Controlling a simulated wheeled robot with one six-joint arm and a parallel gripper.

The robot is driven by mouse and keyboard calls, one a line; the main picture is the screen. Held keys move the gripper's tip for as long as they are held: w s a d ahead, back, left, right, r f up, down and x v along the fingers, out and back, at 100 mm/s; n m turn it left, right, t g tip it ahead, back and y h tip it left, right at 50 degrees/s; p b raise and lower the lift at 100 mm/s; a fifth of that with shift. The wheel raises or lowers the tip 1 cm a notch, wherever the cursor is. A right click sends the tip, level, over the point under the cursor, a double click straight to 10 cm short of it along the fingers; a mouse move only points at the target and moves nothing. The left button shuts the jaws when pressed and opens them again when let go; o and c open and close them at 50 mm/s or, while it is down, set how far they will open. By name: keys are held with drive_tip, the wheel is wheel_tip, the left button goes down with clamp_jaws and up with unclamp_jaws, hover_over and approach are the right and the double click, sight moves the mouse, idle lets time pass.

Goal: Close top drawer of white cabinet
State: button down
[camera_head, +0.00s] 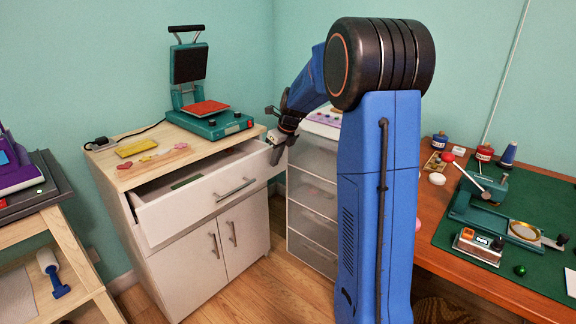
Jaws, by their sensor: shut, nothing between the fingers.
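The white cabinet (187,282) with a pale wooden top stands at the centre left. Its top drawer (212,199) is pulled part way out, with a grey bar handle (236,189) on its front. A dark green item (186,182) lies inside the drawer. The two doors below look shut. My gripper (276,156) is shut and empty at the right end of the drawer front, near its top corner. I cannot tell whether it touches the drawer. My blue arm stands to the right of the cabinet.
A teal heat press (207,122) and small flat pieces sit on the cabinet top. A translucent drawer unit (312,199) stands right of the cabinet. A wooden table with a green mat (540,262) and tools is at the right. A wooden shelf (52,232) is at the left.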

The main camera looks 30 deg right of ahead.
drive_tip(key=w+a, duration=0.1)
drive_tip(key=w, duration=0.3)
drive_tip(key=w+a, duration=0.1)
drive_tip(key=w, duration=0.3)
drive_tip(key=w+a, duration=0.2)
drive_tip(key=w, duration=0.2)
drive_tip(key=shift+w+r, duration=0.1)
drive_tip(key=shift+w, duration=0.1)
drive_tip(key=shift+w+r, duration=0.1)
